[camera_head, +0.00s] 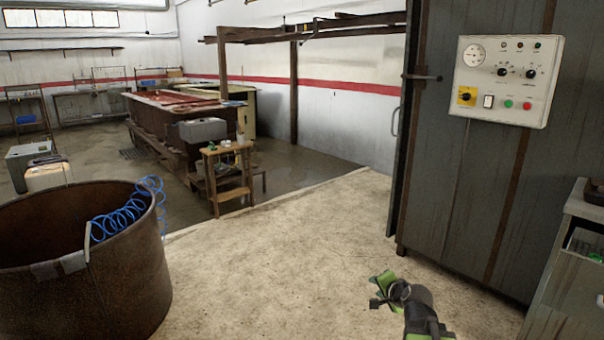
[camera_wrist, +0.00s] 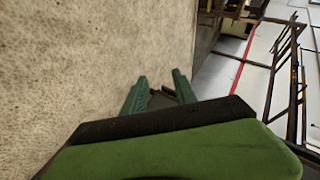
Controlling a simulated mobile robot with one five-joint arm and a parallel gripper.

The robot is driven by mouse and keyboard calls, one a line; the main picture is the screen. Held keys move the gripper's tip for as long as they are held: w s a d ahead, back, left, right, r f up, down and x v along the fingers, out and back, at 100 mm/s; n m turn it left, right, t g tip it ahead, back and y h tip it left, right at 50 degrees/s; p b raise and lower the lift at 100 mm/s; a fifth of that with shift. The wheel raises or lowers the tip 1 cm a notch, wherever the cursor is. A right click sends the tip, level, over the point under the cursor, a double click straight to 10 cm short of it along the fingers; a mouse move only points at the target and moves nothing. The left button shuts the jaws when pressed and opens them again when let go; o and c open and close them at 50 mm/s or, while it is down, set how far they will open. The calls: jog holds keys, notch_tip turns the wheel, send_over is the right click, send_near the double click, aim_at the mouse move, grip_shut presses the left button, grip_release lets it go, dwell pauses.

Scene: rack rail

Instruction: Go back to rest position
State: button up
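My gripper (camera_head: 378,290) shows at the lower right of the head view, green and black, out over the bare concrete floor. In the wrist view its two green fingers (camera_wrist: 160,84) stand apart with a gap between them. Nothing is held between them. The small dark shape beyond the fingers in the wrist view is too unclear to name.
A rusty round drum (camera_head: 120,270) with a coiled blue hose (camera_head: 130,208) stands at the left. A tall grey cabinet (camera_head: 450,150) with a control panel (camera_head: 508,82) stands at the right, beside a grey unit (camera_head: 565,275). A wooden stand (camera_head: 229,175) is farther back. The floor (camera_head: 280,250) between is clear.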

jog(key=s+a+f+n+g, duration=0.4)
jog(key=s+a, duration=0.1)
jog(key=a, duration=0.2)
jog(key=s+a+f+n+g, duration=0.3)
jog(key=s+a+f+n, duration=0.15)
jog(key=a, duration=0.35)
jog(key=s+d+n+g+h+p, duration=0.1)
jog(key=s+d+n+g, duration=0.35)
jog(key=s, duration=0.45)
notch_tip(320, 180, up, 25)
jog(key=m+p, duration=0.1)
jog(key=p, duration=2.4)
jog(key=shift+f+p, duration=0.2)
jog(key=shift+p, duration=0.15)
